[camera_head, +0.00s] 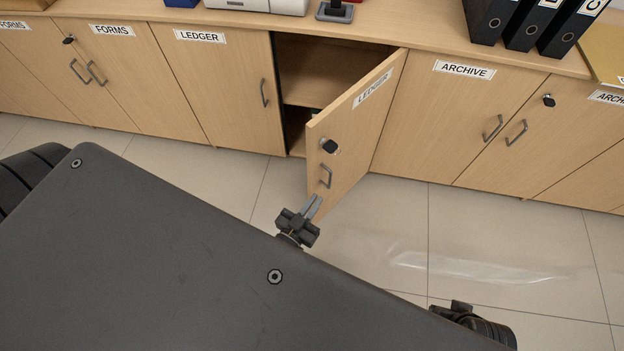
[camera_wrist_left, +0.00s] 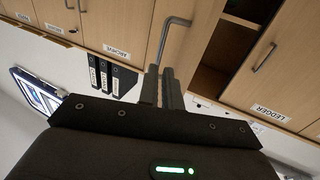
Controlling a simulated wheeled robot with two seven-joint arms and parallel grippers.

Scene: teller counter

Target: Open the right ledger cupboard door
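The right ledger cupboard door (camera_head: 350,135) stands swung well out, with its LEDGER label, a black lock and a metal bar handle (camera_head: 326,177) on its face. The left ledger door (camera_head: 228,90) is shut. My left gripper (camera_head: 314,202) is just below the door handle, with its fingers a narrow gap apart. In the left wrist view the two fingers (camera_wrist_left: 161,72) are close to one end of the handle (camera_wrist_left: 176,20); no firm hold on it shows. My right gripper's fingers do not show.
The open cupboard shows a shelf (camera_head: 310,70). Shut archive doors (camera_head: 440,120) stand to the right, shut forms doors (camera_head: 125,75) to the left. Black binders (camera_head: 493,20) stand on the counter. The tiled floor (camera_head: 400,225) before the cupboards is clear.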

